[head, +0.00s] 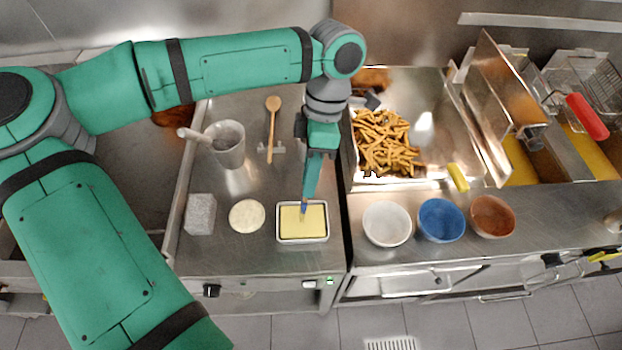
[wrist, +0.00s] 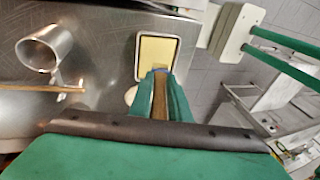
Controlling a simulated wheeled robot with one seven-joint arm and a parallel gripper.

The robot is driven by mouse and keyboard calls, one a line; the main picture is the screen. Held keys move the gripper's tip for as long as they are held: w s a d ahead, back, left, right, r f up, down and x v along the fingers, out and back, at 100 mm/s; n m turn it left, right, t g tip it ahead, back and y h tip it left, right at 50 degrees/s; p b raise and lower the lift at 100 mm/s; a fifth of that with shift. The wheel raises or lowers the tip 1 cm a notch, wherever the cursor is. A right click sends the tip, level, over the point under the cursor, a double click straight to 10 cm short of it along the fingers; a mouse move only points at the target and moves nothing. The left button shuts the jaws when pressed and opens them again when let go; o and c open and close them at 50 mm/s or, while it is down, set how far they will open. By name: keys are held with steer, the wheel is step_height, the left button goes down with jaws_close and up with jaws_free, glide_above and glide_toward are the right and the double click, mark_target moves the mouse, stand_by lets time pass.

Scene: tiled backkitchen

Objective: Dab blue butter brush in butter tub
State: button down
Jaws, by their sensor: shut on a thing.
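The butter tub (head: 302,240) is a white rectangular dish filled with pale yellow butter (head: 290,222), near the front edge of the steel counter. My gripper (head: 312,185) points down above the tub and is shut on the butter brush (head: 304,207). The brush's blue end is at the butter in the head view; whether it touches the surface I cannot tell. In the wrist view, the brush's brown handle (wrist: 159,98) lies between my green fingers (wrist: 160,100), with its blue part by the near edge of the tub (wrist: 157,57).
A round pale disc (head: 247,216) and a grey block (head: 200,214) sit left of the tub. A metal pot (head: 228,145) and wooden spoon (head: 271,128) lie behind. White (head: 387,223), blue (head: 441,220) and brown (head: 491,216) bowls stand right, below a fries tray (head: 430,150).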

steer(key=shift+a+r, duration=0.2)
steer(key=shift+r, duration=1)
steer(key=shift+s+d+r, duration=0.1)
steer(key=shift+d+r, duration=0.05)
steer(key=shift+r, duration=1.2)
